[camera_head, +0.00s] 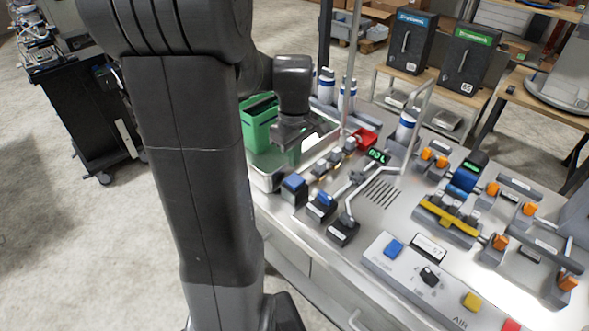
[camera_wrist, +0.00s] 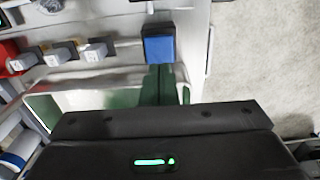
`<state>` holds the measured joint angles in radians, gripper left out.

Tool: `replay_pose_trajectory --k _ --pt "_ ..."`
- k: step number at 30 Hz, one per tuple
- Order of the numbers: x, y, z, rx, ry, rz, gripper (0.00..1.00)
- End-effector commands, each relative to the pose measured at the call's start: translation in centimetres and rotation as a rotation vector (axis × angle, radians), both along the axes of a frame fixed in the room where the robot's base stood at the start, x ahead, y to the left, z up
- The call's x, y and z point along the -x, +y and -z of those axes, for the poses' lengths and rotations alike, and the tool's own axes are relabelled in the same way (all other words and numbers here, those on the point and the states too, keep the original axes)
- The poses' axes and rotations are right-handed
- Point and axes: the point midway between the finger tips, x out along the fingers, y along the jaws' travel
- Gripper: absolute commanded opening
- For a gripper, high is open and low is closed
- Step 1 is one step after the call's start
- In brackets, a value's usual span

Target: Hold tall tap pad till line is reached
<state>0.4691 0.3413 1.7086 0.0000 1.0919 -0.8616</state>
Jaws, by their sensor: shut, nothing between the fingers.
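My gripper (camera_head: 291,138) is shut and empty, held above a steel tray at the left end of the counter. In the wrist view its dark body fills the bottom, and the fingertips cannot be made out. A block with a blue pad (camera_head: 293,183) stands just right of and in front of it; this blue pad (camera_wrist: 159,48) appears ahead of the gripper in the wrist view, apart from it. A second blue-topped block (camera_head: 321,203) and a dark block (camera_head: 343,230) follow along the front edge. Which pad belongs to the tall tap, and any line, I cannot tell.
A green digital display (camera_head: 377,155) sits mid-counter near a drain grate (camera_head: 378,196). A button panel (camera_head: 408,262) is in front.

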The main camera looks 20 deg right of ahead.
Motion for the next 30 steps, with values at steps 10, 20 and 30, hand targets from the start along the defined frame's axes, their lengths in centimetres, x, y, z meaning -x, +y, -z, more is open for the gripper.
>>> replay_pose_trajectory --k 10,20,30 --pt "0.0 0.0 4.6 -0.001 0.001 0.0 0.0" --pt "0.0 0.0 5.1 0.0 0.0 0.0 0.0" --pt "0.0 0.0 7.0 -0.001 0.001 0.0 0.0"
